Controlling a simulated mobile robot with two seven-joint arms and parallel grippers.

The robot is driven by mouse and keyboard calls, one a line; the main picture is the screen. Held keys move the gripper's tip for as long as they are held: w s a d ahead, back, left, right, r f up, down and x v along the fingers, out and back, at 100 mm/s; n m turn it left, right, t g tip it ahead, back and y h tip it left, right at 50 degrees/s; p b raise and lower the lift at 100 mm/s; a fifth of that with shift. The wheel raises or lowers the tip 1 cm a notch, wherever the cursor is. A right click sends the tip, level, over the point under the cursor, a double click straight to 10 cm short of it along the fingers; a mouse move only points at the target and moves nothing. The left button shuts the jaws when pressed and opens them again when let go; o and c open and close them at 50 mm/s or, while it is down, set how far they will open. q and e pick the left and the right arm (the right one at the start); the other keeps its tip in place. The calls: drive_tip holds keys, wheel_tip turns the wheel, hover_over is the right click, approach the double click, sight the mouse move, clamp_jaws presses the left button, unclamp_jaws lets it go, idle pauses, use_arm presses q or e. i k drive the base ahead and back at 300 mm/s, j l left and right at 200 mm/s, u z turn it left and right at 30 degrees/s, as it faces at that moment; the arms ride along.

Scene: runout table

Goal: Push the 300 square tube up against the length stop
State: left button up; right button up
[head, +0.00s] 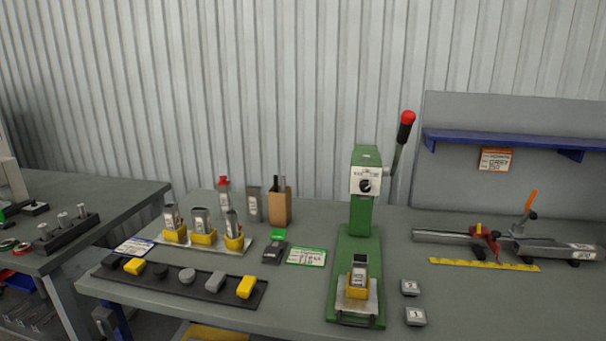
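Two metal tube lengths lie at the right of the bench. A grey tube (440,237) ends at a red fitting (485,234), which may be the length stop. A squarer tube (557,249) with a white label lies to its right, near a lever with an orange handle (530,202). The label is too small to read, so I cannot tell which is the 300 square tube. Whether either tube touches the red fitting is unclear. Neither of my grippers is in view.
A yellow rule (484,264) lies in front of the tubes. A green press (362,230) with a red-knobbed lever stands mid-bench. Yellow-based tube pieces (203,226) stand on a plate at left, behind a dark tray (170,284). Two small grey blocks (410,287) (415,316) sit right of the press.

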sight(521, 247)
drive_tip(key=z, duration=1.55)
drive_tip(key=i+l, duration=0.35)
drive_tip(key=l, duration=0.15)
drive_tip(key=i+l, duration=0.35)
drive_tip(key=l, duration=0.15)
drive_tip(key=i+l, duration=0.35)
drive_tip(key=l, duration=0.2)
drive_tip(key=u, duration=1.55)
